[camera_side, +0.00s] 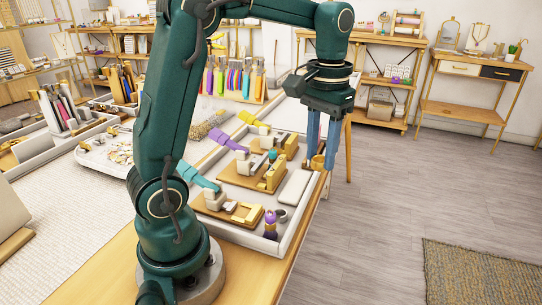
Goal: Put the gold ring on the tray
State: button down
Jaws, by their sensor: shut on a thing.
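My gripper (320,161) points down at the right edge of the workbench, its two blue fingers closed in around a small gold-coloured piece (317,163). This piece looks like the gold ring, but it is small and partly covered by the fingers. It is near the far right corner of a white-rimmed tray (262,246). I cannot tell whether it touches anything below. A flat, pale rounded slab (295,187) lies inside this tray, just left of and below my gripper.
Wooden fixtures with yellow, purple (228,139) and teal (197,177) handles stand in the tray. A jewellery-filled white tray (88,158) lies left. Open floor is right of the bench.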

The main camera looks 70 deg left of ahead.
jog(key=a+f+n, duration=0.3)
jog(key=a+n, duration=0.1)
jog(key=a, duration=0.1)
jog(key=n, duration=0.2)
send_over(292, 192)
notch_tip(292, 192, down, 2)
jog(key=shift+f, duration=0.1)
jog(key=shift+f, duration=0.15)
jog(key=shift+f, duration=2.35)
jog(key=shift+f, duration=1.45)
dwell(0.9)
jog(key=shift+c, duration=2.2)
grip_release()
